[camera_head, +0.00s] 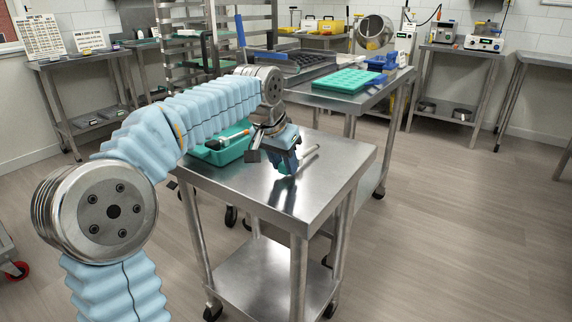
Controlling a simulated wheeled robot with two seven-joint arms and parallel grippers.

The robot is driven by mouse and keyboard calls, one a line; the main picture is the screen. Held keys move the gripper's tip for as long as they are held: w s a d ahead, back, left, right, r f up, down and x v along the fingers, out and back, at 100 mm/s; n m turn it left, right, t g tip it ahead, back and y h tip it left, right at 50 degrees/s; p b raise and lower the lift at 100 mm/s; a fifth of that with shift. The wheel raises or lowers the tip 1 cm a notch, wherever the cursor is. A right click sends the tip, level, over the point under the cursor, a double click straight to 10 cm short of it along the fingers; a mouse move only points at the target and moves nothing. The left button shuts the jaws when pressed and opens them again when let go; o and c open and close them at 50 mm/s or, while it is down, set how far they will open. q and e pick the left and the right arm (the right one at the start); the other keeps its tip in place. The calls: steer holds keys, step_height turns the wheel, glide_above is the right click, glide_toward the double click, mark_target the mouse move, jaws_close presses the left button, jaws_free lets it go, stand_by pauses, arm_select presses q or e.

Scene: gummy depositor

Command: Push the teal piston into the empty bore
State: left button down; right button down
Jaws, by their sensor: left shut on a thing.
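My left gripper (284,160) reaches over the near steel cart from the left and points down. It is shut on a slim pale rod (309,154) that slants up to the right past the fingers. A little teal shows at its lower end by the fingers, so it looks like the teal piston. Most of the piston is hidden by the gripper. I cannot tell whether it touches the cart top. I cannot make out the empty bore. My right gripper is not in view.
The near cart's top (323,190) is mostly bare. A teal tray (232,152) with an orange-and-black tool sits on it behind my arm. A farther table carries a teal mould tray (347,80) and a blue tray (376,65). Open floor lies to the right.

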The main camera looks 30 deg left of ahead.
arm_select(q)
steer(key=s+d+r, duration=0.7)
steer(key=s+r, duration=0.5)
steer(key=shift+s, duration=0.1)
steer(key=c, duration=1.5)
jaws_free()
steer(key=shift+c, duration=0.2)
jaws_close()
